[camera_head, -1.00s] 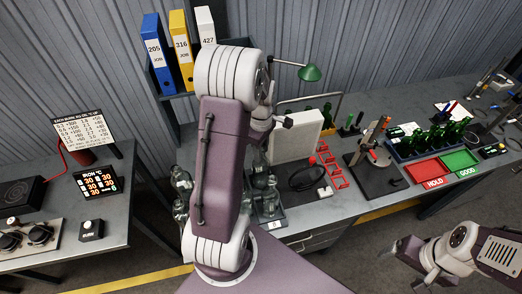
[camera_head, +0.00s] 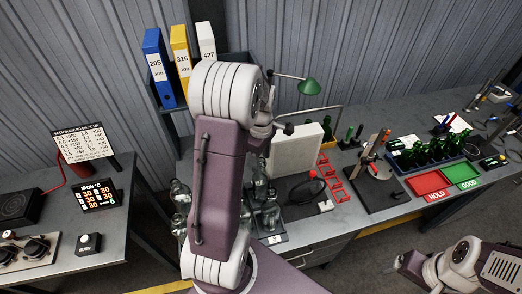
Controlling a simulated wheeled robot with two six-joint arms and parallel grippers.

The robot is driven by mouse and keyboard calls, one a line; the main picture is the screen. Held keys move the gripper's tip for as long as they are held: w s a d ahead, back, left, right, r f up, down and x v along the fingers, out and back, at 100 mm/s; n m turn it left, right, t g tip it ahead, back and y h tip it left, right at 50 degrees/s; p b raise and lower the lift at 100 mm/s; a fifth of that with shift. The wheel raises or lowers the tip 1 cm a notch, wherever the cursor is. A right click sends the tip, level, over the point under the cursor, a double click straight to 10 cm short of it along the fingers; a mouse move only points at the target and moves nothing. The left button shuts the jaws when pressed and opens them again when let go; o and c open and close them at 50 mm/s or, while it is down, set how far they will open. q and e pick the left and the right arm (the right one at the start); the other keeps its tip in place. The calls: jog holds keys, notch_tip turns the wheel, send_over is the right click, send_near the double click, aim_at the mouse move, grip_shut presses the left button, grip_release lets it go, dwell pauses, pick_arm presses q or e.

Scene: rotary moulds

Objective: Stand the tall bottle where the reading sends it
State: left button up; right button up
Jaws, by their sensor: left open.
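My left gripper (camera_head: 284,129) is partly hidden behind my own forearm, over the bench near the white block; I see nothing held in it. My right gripper (camera_head: 396,264) is low at the right, dark and small, its jaws unclear. Several green bottles (camera_head: 425,152) stand in a blue crate; dark slim bottles (camera_head: 351,136) stand to its left. Clear bottles (camera_head: 268,211) stand in a tray beside my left arm. I cannot tell which bottle is the tall one. A gauge stand (camera_head: 373,150) rises from a dark plate. The red HOLD tray (camera_head: 430,186) adjoins the green GOOD tray (camera_head: 462,173).
A left table holds a chart board (camera_head: 84,143), an IRON °C display (camera_head: 97,195) and a small button box (camera_head: 89,243). Three binders (camera_head: 156,70) stand on a shelf. A green lamp (camera_head: 309,87), white block (camera_head: 296,150) and red frames (camera_head: 337,182) crowd the bench middle.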

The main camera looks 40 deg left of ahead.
pick_arm(q)
notch_tip(320, 180, up, 8)
jog(key=shift+r, duration=0.5)
